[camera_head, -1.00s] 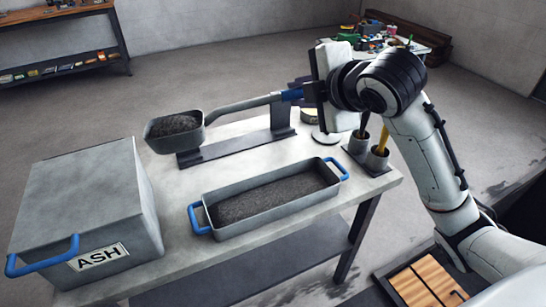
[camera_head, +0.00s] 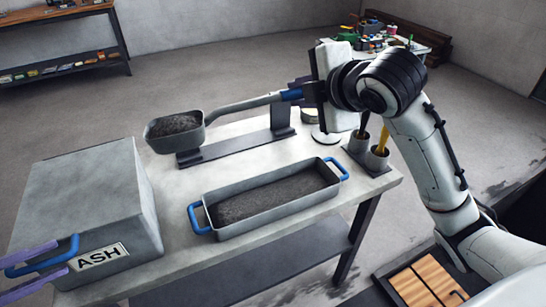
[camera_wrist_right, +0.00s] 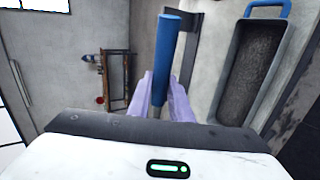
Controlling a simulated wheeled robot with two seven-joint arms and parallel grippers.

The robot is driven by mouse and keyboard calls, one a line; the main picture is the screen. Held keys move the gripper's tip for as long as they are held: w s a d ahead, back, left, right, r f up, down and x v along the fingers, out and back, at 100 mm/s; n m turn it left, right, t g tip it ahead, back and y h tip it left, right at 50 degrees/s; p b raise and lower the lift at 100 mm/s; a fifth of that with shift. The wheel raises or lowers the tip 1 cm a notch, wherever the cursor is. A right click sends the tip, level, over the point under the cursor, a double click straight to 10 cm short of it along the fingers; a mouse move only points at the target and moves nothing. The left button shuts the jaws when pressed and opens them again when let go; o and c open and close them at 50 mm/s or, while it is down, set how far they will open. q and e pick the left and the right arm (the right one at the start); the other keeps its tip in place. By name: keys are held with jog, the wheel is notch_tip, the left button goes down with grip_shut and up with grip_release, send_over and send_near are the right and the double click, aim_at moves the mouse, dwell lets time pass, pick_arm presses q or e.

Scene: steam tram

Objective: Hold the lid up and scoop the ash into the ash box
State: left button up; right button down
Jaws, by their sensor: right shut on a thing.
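My right gripper (camera_head: 303,91) is shut on the blue handle of the scoop (camera_head: 240,106), up over the table's far side. The scoop's bowl, full of dark ash, hangs left of the tray and behind the ash box. In the right wrist view the blue handle (camera_wrist_right: 167,50) stands between my purple fingers (camera_wrist_right: 165,92). The grey ash box (camera_head: 110,262) has its lid (camera_head: 88,185) down. My left gripper (camera_head: 62,257) comes in at the left edge, fingers apart, one above and one below the lid's blue front handle (camera_head: 74,247). Contact there cannot be told.
A grey tray (camera_head: 280,212) with blue handles holds ash, right of the box; it also shows in the right wrist view (camera_wrist_right: 222,85). A dark scoop stand (camera_head: 235,149) is behind it. Cups with tools (camera_head: 375,160) stand at the table's right end.

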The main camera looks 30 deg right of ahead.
pick_arm(q)
jog(key=shift+c, duration=0.4)
grip_shut()
jog(key=shift+r, duration=0.1)
jog(key=shift+w+r, duration=0.1)
jog(key=shift+r, duration=0.45)
jog(key=w+r+n+g, duration=0.1)
jog(key=w+r, duration=0.6)
jog(key=r, duration=0.5)
jog(key=w+r+n, duration=0.2)
jog(key=w+r, duration=0.6)
jog(key=r, duration=0.5)
jog(key=shift+w+g+y, duration=0.3)
jog(key=shift+g+y, duration=0.1)
jog(key=shift+r, duration=0.15)
